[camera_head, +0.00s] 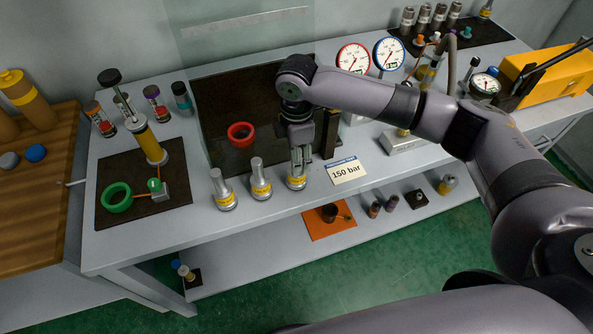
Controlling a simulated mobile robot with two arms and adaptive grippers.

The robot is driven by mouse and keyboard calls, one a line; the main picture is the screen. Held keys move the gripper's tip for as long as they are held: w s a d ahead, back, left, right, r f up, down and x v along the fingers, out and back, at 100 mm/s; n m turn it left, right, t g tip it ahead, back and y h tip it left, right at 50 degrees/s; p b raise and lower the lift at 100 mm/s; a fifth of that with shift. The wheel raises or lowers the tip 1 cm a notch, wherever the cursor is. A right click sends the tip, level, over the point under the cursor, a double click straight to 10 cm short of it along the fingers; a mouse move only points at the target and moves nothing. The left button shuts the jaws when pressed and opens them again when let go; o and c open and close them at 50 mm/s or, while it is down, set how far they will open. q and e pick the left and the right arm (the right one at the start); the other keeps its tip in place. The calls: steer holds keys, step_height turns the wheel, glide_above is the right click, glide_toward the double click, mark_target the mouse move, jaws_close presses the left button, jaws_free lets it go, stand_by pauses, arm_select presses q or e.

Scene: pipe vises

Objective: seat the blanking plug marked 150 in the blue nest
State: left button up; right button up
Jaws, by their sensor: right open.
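Three silver plugs with yellow bands stand in a row at the bench's front edge: a left one (223,192), a middle one (260,181) and a right one (297,183). Their markings are too small to read. My right gripper (299,166) points down at the right plug, with its open fingers at the plug's top, which they partly hide. I cannot tell whether they touch it. A red ring-shaped nest (241,134) lies on the dark mat behind. I see no blue nest; my right arm covers part of the mat. My left gripper is out of view.
A card reading "150 bar" (346,172) stands right of the plugs. A clear screen (245,40) rises behind. Red-rimmed (353,58) and blue-rimmed (389,53) gauges stand beyond my arm. A green ring (117,198) and a pump-like fixture (150,145) are at left.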

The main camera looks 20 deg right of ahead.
jaws_close()
stand_by(0.5)
stand_by(0.5)
